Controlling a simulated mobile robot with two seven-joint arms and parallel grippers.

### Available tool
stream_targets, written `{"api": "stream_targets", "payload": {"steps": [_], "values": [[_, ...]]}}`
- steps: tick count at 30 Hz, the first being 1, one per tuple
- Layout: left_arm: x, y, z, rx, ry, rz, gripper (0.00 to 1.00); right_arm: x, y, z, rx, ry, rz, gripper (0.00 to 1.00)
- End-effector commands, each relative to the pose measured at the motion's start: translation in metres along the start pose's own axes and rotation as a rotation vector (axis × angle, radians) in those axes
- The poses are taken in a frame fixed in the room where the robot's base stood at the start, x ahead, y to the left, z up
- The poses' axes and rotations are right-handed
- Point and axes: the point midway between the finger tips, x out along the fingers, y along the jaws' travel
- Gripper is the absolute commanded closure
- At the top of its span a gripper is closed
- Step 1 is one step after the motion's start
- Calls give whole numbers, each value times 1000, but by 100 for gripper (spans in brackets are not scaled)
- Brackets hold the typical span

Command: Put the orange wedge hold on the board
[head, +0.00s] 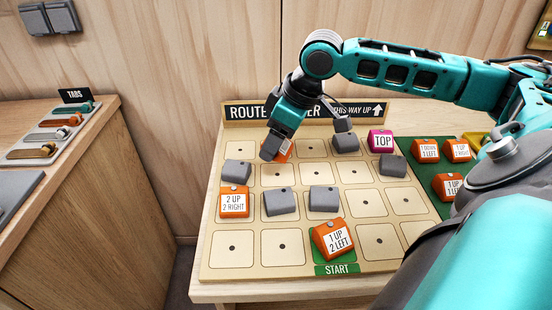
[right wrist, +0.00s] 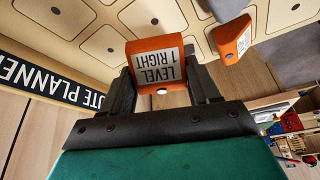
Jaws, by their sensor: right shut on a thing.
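My right gripper (head: 272,150) is shut on an orange wedge hold (head: 286,151) over the top row of the wooden board (head: 215,262), toward its left side. The right wrist view shows this hold (right wrist: 150,52) between both fingers, its white label reading "LEVEL 1 RIGHT". The fingers and arm partly cover it in the head view. I cannot tell whether it touches the board. Another orange hold, "2 UP 2 RIGHT" (head: 234,202), sits in the left column. A "1 UP 2 LEFT" hold (head: 331,239) sits on the green START cell. My left gripper is not in view.
A green mat (head: 425,183) with more orange holds lies right of the board. The ROUTE PLANNER sign (head: 245,112) stands behind. Several cells in the second and bottom rows are empty.

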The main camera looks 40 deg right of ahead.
Motion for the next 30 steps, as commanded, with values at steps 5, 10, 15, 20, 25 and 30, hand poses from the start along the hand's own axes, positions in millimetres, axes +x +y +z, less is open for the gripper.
{"api": "stream_targets", "payload": {"steps": [5,10,15,20,25,30], "values": [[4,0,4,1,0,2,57,24,0,11,1,-4,-2,70],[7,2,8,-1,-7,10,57,49,0,20,1,-1,-2,70],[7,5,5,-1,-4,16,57,54,0,22,0,0,0,70],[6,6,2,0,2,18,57,53,0,22,0,0,0,70],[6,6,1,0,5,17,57,56,0,23,0,0,0,36],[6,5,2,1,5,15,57,56,0,23,0,-1,0,20]]}}
